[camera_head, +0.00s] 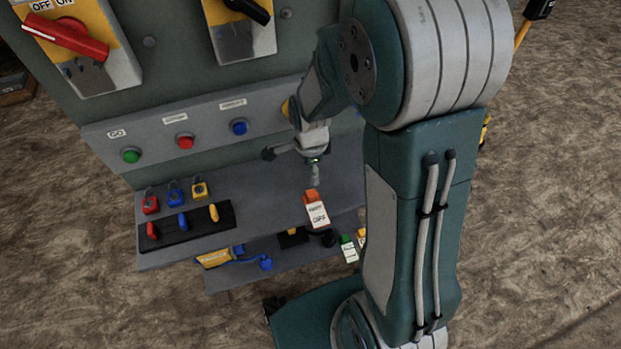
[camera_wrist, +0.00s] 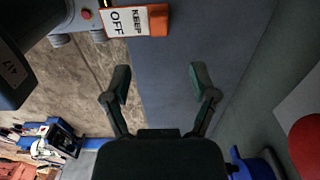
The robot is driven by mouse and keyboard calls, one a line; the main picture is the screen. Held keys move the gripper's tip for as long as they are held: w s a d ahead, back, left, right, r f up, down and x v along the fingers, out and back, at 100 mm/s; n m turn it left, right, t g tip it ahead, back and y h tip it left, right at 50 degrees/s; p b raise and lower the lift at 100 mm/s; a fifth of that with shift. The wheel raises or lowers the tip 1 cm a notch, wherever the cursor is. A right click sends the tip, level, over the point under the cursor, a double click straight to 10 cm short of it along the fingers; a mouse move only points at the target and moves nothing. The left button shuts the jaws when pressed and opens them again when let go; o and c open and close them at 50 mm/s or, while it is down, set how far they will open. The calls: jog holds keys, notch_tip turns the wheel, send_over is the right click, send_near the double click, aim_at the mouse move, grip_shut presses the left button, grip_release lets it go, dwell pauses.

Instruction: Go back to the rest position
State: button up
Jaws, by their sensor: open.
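My gripper (camera_head: 291,163) is in front of the grey-green control cabinet (camera_head: 160,80), above the upper shelf and below the button panel, partly behind my own arm. In the wrist view its two dark fingers (camera_wrist: 160,85) are spread wide with nothing between them. An orange and white tag (camera_head: 316,210) is at the shelf's front, below the gripper. In the wrist view a "KEEP OFF" tag (camera_wrist: 136,22) lies at the top, beyond the fingers and apart from them.
The button panel (camera_head: 210,117) has green, red and blue buttons. Small padlocks (camera_head: 175,194) and a black tray (camera_head: 190,232) with coloured items are on the upper shelf's left. A lower shelf (camera_head: 285,258) holds several items. Bare brown ground (camera_head: 560,150) is open at the right.

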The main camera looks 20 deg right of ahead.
jog(key=s+r+n+t, duration=0.2)
jog(key=s+r+n, duration=0.5)
jog(key=r+n, duration=0.2)
jog(key=s+r+n+t, duration=0.3)
jog(key=s+r+n, duration=0.4)
jog(key=r, duration=0.6)
jog(key=shift+s+r+n+t, duration=0.15)
jog(key=shift+r+n+t, duration=0.2)
jog(key=shift+n, duration=0.65)
